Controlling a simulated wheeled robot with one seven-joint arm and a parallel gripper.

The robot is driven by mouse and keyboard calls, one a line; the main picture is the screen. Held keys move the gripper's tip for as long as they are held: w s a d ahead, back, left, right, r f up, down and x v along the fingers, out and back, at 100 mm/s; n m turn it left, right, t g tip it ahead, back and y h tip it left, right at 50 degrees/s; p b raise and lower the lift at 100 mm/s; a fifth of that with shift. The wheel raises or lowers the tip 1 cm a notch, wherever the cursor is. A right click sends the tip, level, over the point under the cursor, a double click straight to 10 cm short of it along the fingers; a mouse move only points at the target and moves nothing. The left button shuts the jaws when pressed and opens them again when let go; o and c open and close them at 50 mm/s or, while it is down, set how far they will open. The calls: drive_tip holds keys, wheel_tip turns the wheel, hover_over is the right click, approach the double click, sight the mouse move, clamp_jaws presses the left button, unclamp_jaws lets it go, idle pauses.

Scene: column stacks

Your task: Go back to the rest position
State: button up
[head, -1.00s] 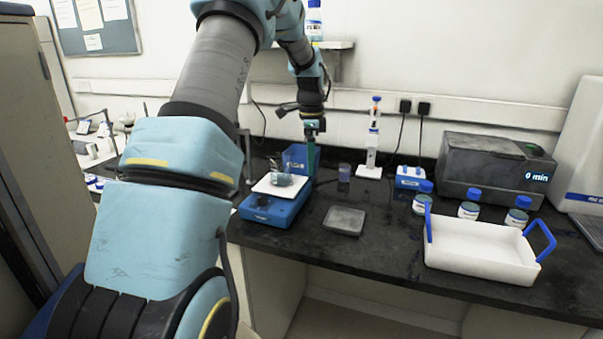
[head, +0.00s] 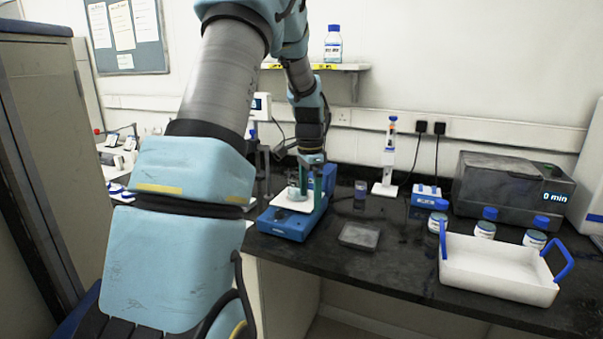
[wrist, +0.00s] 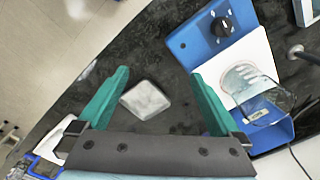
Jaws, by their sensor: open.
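In the head view my gripper (head: 311,172) hangs down at the end of the arm, over or beside the blue stirrer or hotplate (head: 283,222). The device also shows in the wrist view (wrist: 205,38), with its black knob and white top to the right of the fingers. A clear glass vessel (wrist: 250,88) sits on or over the white top, close to the right finger, and partly hidden in the head view.
A grey square plate (head: 360,236) lies on the bench. A white tray (head: 496,270) with blue handles stands at right, with several blue-capped jars behind it. A grey machine (head: 505,190) reads 0 min. A shelf (head: 320,67) holds a bottle (head: 333,45) near my arm.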

drive_tip(key=s+a+n, duration=0.4)
drive_tip(key=s, duration=0.3)
drive_tip(key=s+a+f+n+t+b, duration=0.1)
drive_tip(key=s+a+n, duration=0.3)
drive_tip(key=s, duration=0.3)
drive_tip(key=s+a+n+b, duration=0.1)
drive_tip(key=s+a+n, duration=0.3)
drive_tip(key=s, duration=0.4)
drive_tip(key=shift+f+n, duration=0.4)
drive_tip(key=shift+c, duration=0.2)
